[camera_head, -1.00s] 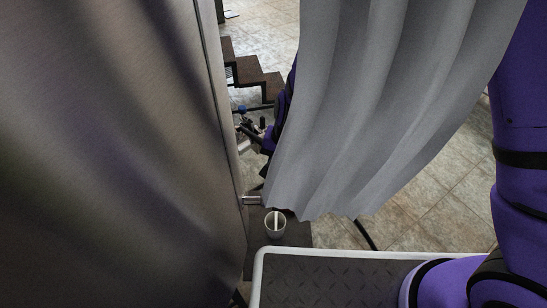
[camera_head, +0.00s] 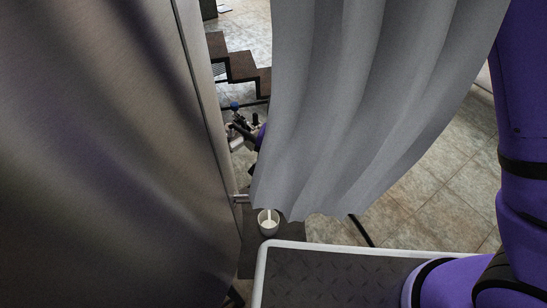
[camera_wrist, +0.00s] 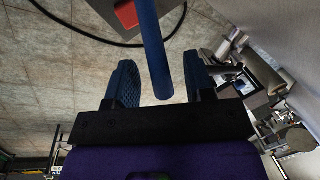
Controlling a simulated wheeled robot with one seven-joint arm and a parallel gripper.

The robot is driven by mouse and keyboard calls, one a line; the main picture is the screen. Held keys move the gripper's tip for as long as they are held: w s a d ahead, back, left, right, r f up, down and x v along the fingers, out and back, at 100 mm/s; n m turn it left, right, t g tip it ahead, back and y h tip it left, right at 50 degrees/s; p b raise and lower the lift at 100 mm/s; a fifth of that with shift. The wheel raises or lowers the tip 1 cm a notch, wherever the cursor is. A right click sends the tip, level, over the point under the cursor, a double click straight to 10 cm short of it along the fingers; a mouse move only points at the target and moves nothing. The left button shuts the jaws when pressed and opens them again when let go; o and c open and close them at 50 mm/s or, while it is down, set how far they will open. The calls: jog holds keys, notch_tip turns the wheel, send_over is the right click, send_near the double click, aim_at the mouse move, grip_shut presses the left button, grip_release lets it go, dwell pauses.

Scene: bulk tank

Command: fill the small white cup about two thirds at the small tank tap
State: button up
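The small white cup (camera_head: 268,228) stands upright on a dark surface beside the steel tank, just below the curtain's lower edge in the head view. A narrow white strip shows in its mouth, perhaps a stream of liquid. The level inside is too small to judge. A short metal pipe (camera_head: 241,198) sticks out of the tank near the cup; its end is hidden by the curtain. In the wrist view my gripper (camera_wrist: 160,80) is open, with a blue bar (camera_wrist: 153,40), possibly a tap handle, between its fingers and a gap showing on each side.
The steel tank (camera_head: 120,160) fills the left. A grey curtain (camera_head: 350,110) hangs in the middle and hides much of my arm. Dark steps (camera_head: 240,68) stand behind. A black hose (camera_head: 361,231) lies on the tiled floor.

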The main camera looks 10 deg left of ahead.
notch_tip(320, 180, up, 11)
jog(key=d, duration=0.2)
jog(key=shift+s+f, duration=0.15)
jog(key=shift+s, duration=0.1)
dwell(7.1)
